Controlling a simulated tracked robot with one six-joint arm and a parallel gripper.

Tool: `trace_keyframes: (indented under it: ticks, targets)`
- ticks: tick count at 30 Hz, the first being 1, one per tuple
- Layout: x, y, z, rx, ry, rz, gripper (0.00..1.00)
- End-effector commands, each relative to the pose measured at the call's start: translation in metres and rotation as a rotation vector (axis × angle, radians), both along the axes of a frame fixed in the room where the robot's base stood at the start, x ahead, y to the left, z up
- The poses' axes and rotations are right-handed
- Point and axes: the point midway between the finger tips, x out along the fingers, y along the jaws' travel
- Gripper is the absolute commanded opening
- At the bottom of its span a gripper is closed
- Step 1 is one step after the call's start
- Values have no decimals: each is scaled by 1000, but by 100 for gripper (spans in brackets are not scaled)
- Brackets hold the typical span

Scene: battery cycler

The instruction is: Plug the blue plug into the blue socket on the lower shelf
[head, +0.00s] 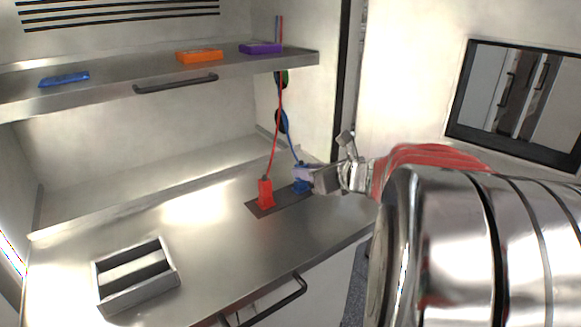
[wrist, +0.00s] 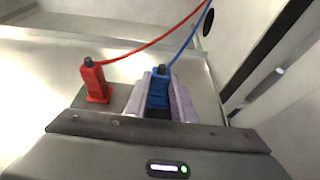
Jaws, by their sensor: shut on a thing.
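The blue plug (head: 301,184) stands upright at the right end of a dark plate (head: 259,210) on the lower shelf (head: 200,225). A blue cable rises from it towards the back wall. My gripper (head: 305,175) comes in from the right and is shut on the blue plug. In the wrist view the blue plug (wrist: 159,88) sits between the two pale fingers (wrist: 158,100). Its lower end is hidden in the head view, and a dark area shows under it in the wrist view. I cannot tell any blue socket apart from the plate.
A red plug (head: 265,192) with a red cable stands close to the left of the blue one. A grey divided tray (head: 135,275) lies front left. Blue (head: 63,79), orange (head: 200,56) and purple (head: 260,48) pieces lie on the upper shelf (head: 110,88). The lower shelf's middle is clear.

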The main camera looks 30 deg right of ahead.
Motion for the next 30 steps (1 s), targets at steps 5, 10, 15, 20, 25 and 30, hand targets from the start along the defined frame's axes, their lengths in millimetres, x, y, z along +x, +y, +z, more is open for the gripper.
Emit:
trace_keyframes:
  ticks: [5,10,15,20,25,30]
  targets:
    - [0,0,-2,1,0,0,0]
    - [0,0,-4,0,0,0,0]
    - [0,0,-3,0,-1,0,24]
    - [0,0,-3,0,0,0,35]
    - [0,0,-3,0,0,0,45]
    - [0,0,-4,0,0,0,45]
